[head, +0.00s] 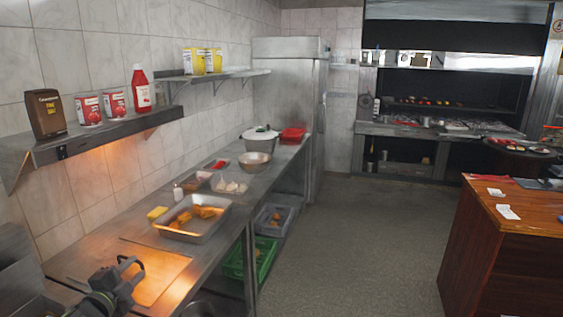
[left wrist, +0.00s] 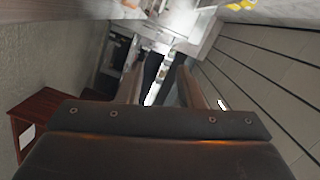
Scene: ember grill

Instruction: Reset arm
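My left gripper (head: 132,272) shows at the lower left of the head view, in front of the wooden board (head: 160,270) on the steel counter. Its fingers are apart and nothing shows between them. In the left wrist view my left gripper (left wrist: 163,88) also has its two fingers spread with an empty gap, pointing away over the room. My right gripper is in neither view.
The steel counter (head: 222,214) runs along the left wall, with a metal tray (head: 192,232) of food past the board. A wall shelf (head: 100,138) with bottles and cans hangs above. A wooden counter (head: 500,255) stands right. The floor (head: 360,240) between is clear.

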